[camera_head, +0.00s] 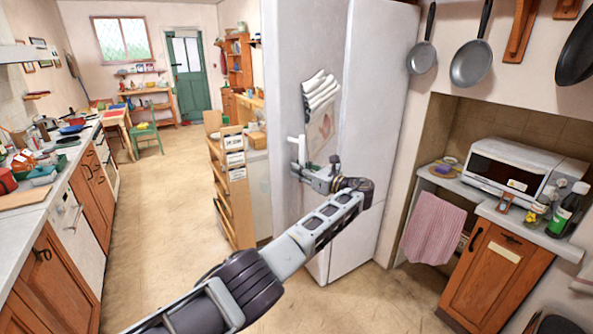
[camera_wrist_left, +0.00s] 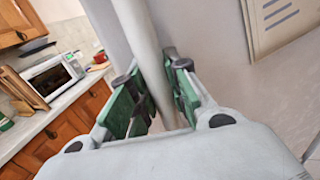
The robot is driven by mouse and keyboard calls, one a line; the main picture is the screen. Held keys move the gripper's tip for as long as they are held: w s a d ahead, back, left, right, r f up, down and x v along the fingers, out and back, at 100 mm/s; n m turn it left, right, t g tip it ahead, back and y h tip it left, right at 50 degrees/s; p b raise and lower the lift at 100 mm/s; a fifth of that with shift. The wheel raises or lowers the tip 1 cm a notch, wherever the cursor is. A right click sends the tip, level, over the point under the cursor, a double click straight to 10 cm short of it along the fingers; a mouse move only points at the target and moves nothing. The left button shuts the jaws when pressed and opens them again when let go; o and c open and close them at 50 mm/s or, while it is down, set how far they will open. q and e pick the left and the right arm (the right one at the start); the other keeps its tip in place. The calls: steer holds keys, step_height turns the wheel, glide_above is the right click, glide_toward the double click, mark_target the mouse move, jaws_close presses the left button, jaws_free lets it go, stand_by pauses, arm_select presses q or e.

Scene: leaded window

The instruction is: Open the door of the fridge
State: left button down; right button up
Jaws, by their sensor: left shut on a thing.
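The tall pale fridge (camera_head: 375,120) stands at the centre of the head view. Its face (camera_head: 285,70) carries a striped cloth and a drawing. A light upright handle (camera_head: 301,150) shows on this face. In the left wrist view the handle (camera_wrist_left: 143,38) runs as a pale bar between two green finger pads. My left gripper (camera_head: 318,174) is shut on the handle, and it fills the lower wrist view (camera_wrist_left: 160,98). The gripper and arm hide part of the handle and the lower fridge. I cannot tell whether the door stands ajar. My right gripper is not in view.
A wooden shelf unit (camera_head: 228,190) stands close left of the fridge. A niche at right holds a white microwave (camera_head: 510,168) above an orange cabinet (camera_head: 495,275), with a pink towel (camera_head: 433,228) hanging beside it. Open floor (camera_head: 155,215) lies left, before a long counter (camera_head: 35,195).

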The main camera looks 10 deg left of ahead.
arm_select(q)
steer(key=shift+s+d+f+g, duration=0.2)
steer(key=shift+d+g, duration=0.1)
steer(key=shift+d, duration=0.25)
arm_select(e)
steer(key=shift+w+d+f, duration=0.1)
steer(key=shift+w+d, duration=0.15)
arm_select(q)
steer(key=shift+d, duration=0.1)
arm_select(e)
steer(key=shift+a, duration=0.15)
arm_select(q)
steer(key=c, duration=1.3)
jaws_free()
steer(key=shift+s+r, duration=0.1)
steer(key=shift+r, duration=0.05)
steer(key=shift+v, duration=3.65)
steer(key=shift+d, duration=0.1)
